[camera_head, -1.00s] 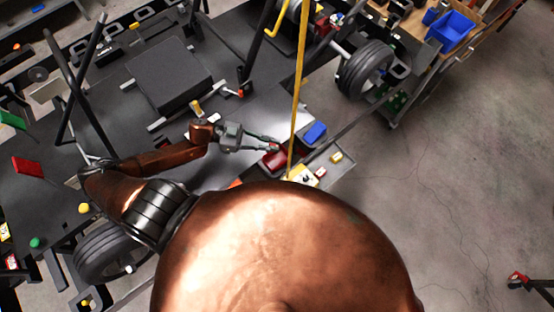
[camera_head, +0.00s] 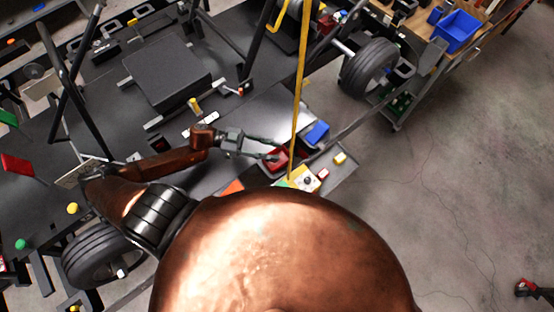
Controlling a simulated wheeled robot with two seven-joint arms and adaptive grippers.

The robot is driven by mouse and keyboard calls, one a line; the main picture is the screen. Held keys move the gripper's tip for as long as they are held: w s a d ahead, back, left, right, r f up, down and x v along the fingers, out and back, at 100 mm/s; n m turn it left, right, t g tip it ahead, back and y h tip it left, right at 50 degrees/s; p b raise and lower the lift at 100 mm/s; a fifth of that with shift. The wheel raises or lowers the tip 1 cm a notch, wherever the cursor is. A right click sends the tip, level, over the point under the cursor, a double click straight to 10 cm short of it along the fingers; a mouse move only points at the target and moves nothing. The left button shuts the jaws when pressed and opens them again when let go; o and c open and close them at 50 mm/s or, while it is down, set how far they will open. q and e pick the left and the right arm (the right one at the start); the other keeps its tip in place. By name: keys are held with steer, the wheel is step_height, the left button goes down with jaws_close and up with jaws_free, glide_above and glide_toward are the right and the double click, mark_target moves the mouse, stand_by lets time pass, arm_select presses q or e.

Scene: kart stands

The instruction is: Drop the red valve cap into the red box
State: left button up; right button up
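The red box (camera_head: 279,165) is a small open bin beside a blue bin, at the middle of the view. My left gripper (camera_head: 281,150) reaches in from the left, with its fingertips over the red box. Its two fingers look spread apart, and I see nothing held between them. I cannot make out the red valve cap for certain. The inside of the red box is partly hidden by the fingers and too small to read. My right gripper is not in view.
The blue bin (camera_head: 317,132) stands just beyond the red box. A small red piece (camera_head: 323,174) and a yellow piece (camera_head: 340,158) lie on the tray to the right. A yellow upright bar (camera_head: 299,90) rises close to the gripper's right.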

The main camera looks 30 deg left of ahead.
arm_select(q)
steer(key=shift+a, duration=0.15)
steer(key=v, duration=1.1)
steer(key=shift+s+a, duration=0.2)
steer(key=shift+a, duration=0.15)
steer(key=shift+a, duration=0.1)
